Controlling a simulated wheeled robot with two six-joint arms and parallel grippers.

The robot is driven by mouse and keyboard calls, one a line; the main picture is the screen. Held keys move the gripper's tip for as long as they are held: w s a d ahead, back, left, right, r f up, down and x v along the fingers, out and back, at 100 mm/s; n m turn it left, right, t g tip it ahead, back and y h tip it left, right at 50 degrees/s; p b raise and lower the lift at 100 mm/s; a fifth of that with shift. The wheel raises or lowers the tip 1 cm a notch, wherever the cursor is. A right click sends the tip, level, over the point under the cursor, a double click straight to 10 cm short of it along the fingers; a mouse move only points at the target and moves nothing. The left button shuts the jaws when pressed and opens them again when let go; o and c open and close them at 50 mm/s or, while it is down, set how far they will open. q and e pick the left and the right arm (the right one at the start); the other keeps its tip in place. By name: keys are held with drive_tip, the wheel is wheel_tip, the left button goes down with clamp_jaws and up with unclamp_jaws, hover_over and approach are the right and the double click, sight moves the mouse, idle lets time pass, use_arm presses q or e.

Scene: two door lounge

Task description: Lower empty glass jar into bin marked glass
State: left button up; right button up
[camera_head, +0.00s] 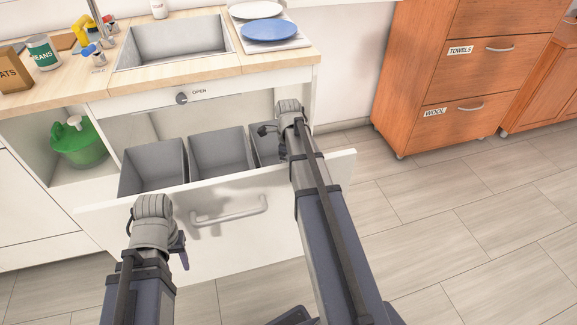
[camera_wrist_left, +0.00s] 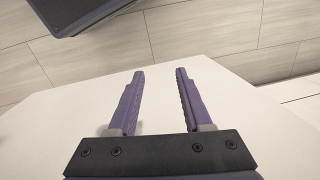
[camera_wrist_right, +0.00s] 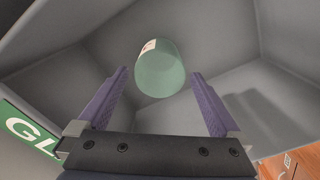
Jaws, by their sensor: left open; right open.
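The pale green glass jar (camera_wrist_right: 161,70) is inside a grey bin (camera_wrist_right: 50,75) in the right wrist view, with a small light label at its edge. The bin carries a green sign (camera_wrist_right: 30,130) of which "GL" shows. My right gripper (camera_wrist_right: 160,74) is open, with its fingers apart on either side of the jar's outline and clear of it. I cannot tell whether the jar rests on the bin floor. In the head view, my right arm hides the jar. My left gripper (camera_wrist_left: 160,72) is open and empty by the drawer's white front.
The open drawer (camera_head: 285,187) holds three grey bins, including a left one (camera_head: 152,168) and a middle one (camera_head: 222,158). The counter (camera_head: 190,78) with a sink is above. A wooden cabinet (camera_head: 450,75) stands right; the floor between is clear.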

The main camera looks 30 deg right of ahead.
drive_tip(key=shift+r, duration=0.1)
wheel_tip(320, 180, up, 8)
drive_tip(key=p, duration=0.8)
wheel_tip(320, 180, up, 15)
drive_tip(key=s+p, duration=0.2)
drive_tip(key=p, duration=1.3)
drive_tip(key=shift+a, duration=0.25)
drive_tip(key=shift+f, duration=0.2)
